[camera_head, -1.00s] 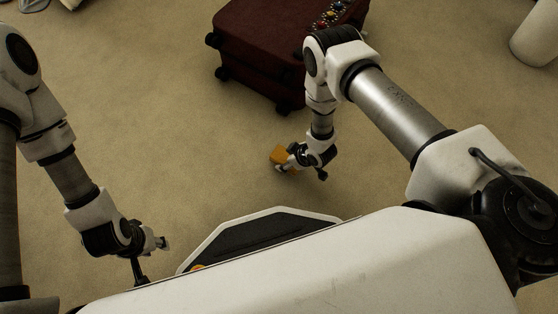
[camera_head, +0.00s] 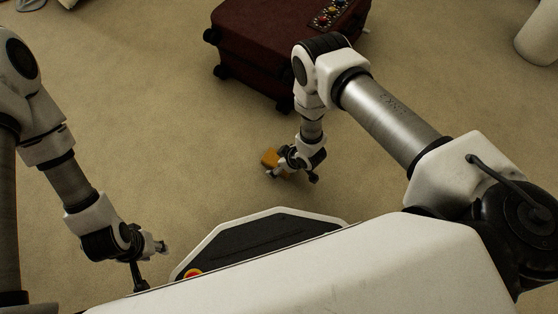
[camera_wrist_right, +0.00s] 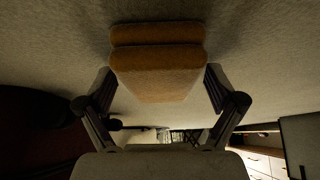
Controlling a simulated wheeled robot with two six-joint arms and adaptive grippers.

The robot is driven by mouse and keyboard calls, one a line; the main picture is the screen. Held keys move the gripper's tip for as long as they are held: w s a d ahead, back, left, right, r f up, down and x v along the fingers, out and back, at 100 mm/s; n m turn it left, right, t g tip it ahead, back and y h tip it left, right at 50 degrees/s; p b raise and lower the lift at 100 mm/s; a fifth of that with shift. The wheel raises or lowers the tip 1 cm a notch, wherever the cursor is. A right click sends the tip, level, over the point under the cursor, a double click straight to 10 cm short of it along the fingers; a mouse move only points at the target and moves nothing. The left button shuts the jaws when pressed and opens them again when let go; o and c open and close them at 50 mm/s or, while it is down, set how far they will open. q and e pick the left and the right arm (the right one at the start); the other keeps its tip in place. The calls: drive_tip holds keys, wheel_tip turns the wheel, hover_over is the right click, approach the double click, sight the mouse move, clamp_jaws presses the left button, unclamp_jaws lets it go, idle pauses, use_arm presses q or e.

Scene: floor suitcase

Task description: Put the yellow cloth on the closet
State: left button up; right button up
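The yellow cloth (camera_head: 270,157), a folded orange-yellow block, is at my right gripper (camera_head: 281,176), in front of the suitcase. In the right wrist view the cloth (camera_wrist_right: 158,75) fills the space between the two fingers of my right gripper (camera_wrist_right: 160,88), which are closed against its sides. How far it is above the floor is hard to tell. My left gripper (camera_head: 151,262) is at the lower left with its fingers apart, empty. Furniture with light drawers (camera_wrist_right: 262,161) shows at the lower right of the right wrist view; I cannot tell if it is the closet.
A dark red suitcase (camera_head: 255,60) lies on the carpet at the top middle, with round coloured items (camera_head: 328,15) on top. A pale cylindrical object (camera_head: 540,38) stands at the top right. The carpet (camera_head: 150,110) left of the suitcase is clear.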

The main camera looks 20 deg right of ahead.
drive_tip(key=shift+r, duration=0.15)
drive_tip(key=p+v, duration=0.6)
drive_tip(key=v, duration=0.6)
drive_tip(key=shift+p, duration=0.3)
drive_tip(key=shift+d+r, duration=0.1)
drive_tip(key=s+d+r+m+g+h, duration=0.1)
drive_tip(key=s+d+r+m+g, duration=0.1)
drive_tip(key=s+d+r+m, duration=0.2)
drive_tip(key=s+d+r+m+g+h, duration=0.2)
drive_tip(key=s+r, duration=0.6)
drive_tip(key=s, duration=0.4)
drive_tip(key=shift+d+r+m+g+h, duration=0.3)
drive_tip(key=shift+d+r+m+g, duration=0.1)
drive_tip(key=shift+d+m, duration=0.55)
drive_tip(key=shift+a, duration=0.1)
